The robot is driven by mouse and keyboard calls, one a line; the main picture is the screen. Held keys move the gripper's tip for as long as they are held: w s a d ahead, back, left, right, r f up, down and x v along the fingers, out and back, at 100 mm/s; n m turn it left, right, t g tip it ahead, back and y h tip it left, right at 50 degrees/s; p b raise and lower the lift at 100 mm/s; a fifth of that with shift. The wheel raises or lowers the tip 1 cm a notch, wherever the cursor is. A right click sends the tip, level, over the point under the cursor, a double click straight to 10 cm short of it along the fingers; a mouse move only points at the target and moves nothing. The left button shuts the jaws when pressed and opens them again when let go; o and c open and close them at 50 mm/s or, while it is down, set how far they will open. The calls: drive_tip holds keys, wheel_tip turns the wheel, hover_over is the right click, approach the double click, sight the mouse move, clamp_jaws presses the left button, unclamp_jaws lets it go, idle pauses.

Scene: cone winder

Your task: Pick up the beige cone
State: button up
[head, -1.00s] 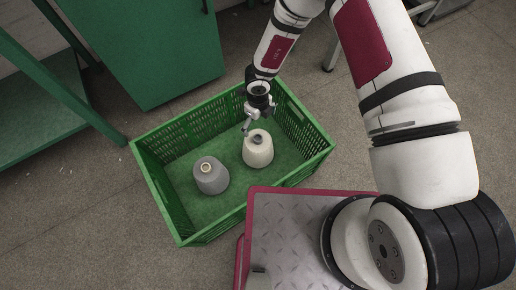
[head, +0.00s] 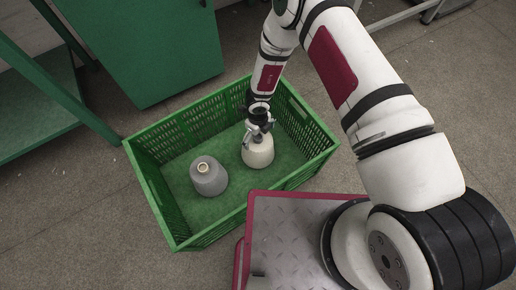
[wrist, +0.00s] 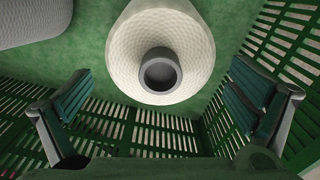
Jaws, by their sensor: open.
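The beige cone (head: 257,153) stands upright in the right part of the green crate (head: 177,243). In the wrist view the beige cone (wrist: 126,50) fills the upper middle, with its grey tube end (wrist: 160,73) facing the camera. My gripper (head: 258,134) is right over the cone's top in the head view and hides part of it. In the wrist view my gripper (wrist: 160,105) is open and empty, its two fingers wide apart to the left and right of the tube end.
A grey cone (head: 209,177) stands in the crate to the left of the beige one; its edge shows at the upper left of the wrist view (wrist: 30,20). The slatted crate walls rise close around. A green cabinet (head: 140,50) stands behind the crate.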

drive_tip(key=shift+f, duration=0.8)
